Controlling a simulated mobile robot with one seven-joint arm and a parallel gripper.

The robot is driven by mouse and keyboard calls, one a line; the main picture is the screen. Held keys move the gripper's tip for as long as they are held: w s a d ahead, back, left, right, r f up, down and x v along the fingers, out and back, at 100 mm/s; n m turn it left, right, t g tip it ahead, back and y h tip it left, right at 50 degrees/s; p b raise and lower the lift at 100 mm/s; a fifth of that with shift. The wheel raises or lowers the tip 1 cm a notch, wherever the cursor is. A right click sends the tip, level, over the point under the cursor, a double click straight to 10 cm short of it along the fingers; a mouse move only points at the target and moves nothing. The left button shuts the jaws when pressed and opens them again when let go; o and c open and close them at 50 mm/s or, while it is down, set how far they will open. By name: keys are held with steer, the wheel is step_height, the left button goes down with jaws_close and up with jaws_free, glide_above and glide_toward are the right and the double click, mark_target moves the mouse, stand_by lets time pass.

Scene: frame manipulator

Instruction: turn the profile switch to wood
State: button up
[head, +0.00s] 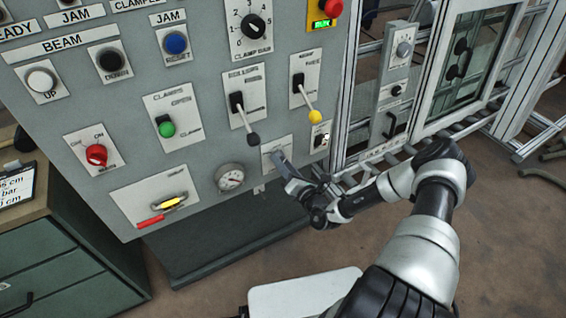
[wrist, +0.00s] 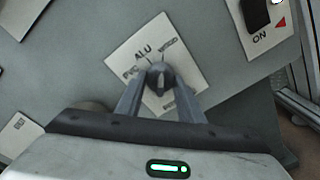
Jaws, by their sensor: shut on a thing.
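The profile switch is a dark grey knob (wrist: 160,77) on a white plate (wrist: 140,47) in the wrist view. The plate reads PVC at left, ALU at upper middle and a blurred word like WOOD at upper right; lettering below is partly hidden by a finger. My gripper (wrist: 160,88) has its two fingers closed on the sides of the knob. Which mark the knob points at I cannot tell. In the head view my gripper (head: 279,160) reaches the low part of the panel and covers most of the switch plate (head: 270,146).
A pressure gauge (head: 230,178) sits left of my gripper. A yellow-tipped lever (head: 314,117) and a black-tipped lever (head: 253,138) stick out above it. A rocker switch (head: 321,139) marked ON in the wrist view is close by at right. Floor is open below right.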

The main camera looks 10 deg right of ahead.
steer(key=shift+m, duration=0.6)
steer(key=o, duration=1.1)
steer(key=shift+c, duration=0.2)
steer(key=p+v, duration=0.2)
steer(key=v, duration=1.5)
steer(key=shift+s, duration=0.25)
